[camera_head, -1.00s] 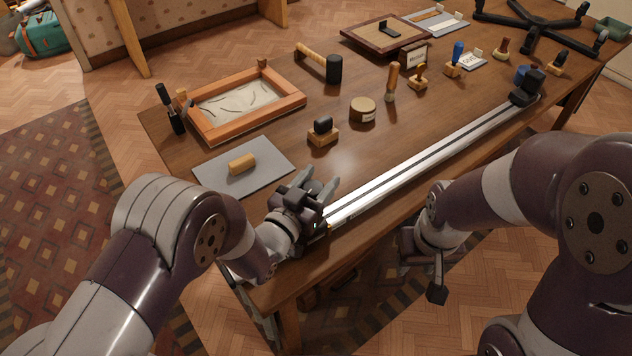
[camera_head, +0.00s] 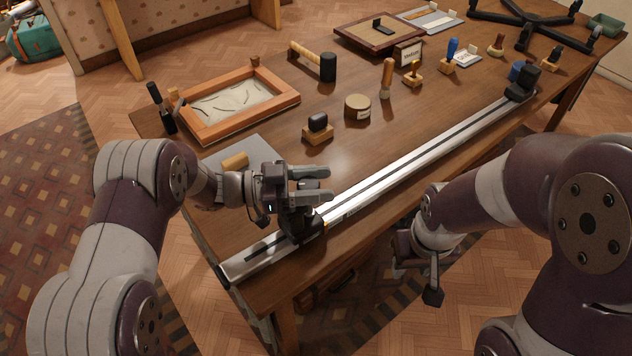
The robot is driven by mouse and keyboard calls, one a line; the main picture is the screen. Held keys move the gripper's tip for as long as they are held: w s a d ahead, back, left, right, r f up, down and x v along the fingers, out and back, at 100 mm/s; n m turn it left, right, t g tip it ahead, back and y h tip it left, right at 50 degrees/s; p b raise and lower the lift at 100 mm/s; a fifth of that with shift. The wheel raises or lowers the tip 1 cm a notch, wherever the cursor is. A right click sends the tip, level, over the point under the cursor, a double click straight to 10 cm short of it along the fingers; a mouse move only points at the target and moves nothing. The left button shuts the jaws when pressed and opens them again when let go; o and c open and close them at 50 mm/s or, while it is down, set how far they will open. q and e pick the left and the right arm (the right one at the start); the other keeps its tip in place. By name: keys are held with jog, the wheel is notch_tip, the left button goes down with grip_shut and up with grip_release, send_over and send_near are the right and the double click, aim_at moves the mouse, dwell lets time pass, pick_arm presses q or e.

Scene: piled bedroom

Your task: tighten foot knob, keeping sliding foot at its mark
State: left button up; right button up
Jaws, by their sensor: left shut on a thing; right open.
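The long silver rail (camera_head: 400,168) lies along the table's near edge. The black sliding foot (camera_head: 297,230) sits on its near-left part, beside a small yellow mark (camera_head: 326,226). I cannot tell how exactly foot and mark line up. My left gripper (camera_head: 322,184) is directly above this foot, its fingers pointing right, shut on what appears to be the foot knob. The knob is hidden by the fingers. My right gripper (camera_head: 418,268) is open and empty, off the table's front edge and apart from the rail.
A second black foot (camera_head: 522,88) stands at the rail's far end. A wooden stamp (camera_head: 318,128), a round tin (camera_head: 358,107), a framed sand tray (camera_head: 238,107) and a mallet (camera_head: 327,67) lie behind. The grey mat (camera_head: 262,150) is partly covered by my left arm.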

pick_arm(q)
jog(key=m+g, duration=0.1)
jog(key=g, duration=0.1)
jog(key=m+g, duration=0.1)
jog(key=g, duration=0.1)
jog(key=m+g+b, duration=0.1)
jog(key=g, duration=0.1)
jog(key=shift+s+f+m+y, duration=0.2)
jog(key=shift+s+m+y, duration=0.1)
jog(key=shift+m, duration=0.1)
jog(key=shift+s+r+m+g+y, duration=0.15)
jog(key=shift+m+g+y, duration=0.35)
jog(key=shift+m+g, duration=0.5)
jog(key=shift+r+g+y+p, duration=0.15)
jog(key=shift+g+y+p, duration=0.15)
jog(key=shift+g+p, duration=0.35)
jog(key=m+g+p, duration=0.1)
jog(key=m+g+y+p, duration=0.1)
jog(key=shift+s+a+r+g+p, duration=0.1)
jog(key=shift+s+g+p, duration=0.05)
jog(key=shift+g+p, duration=0.15)
jog(key=shift+s+f+m+g+y+p, duration=0.1)
jog(key=shift+f+m+g+y+p, duration=0.1)
jog(key=shift+m+g+y+p, duration=0.65)
jog(key=shift+n, duration=0.25)
jog(key=o, duration=1)
jog(key=shift+c, duration=0.2)
jog(key=shift+t, duration=0.3)
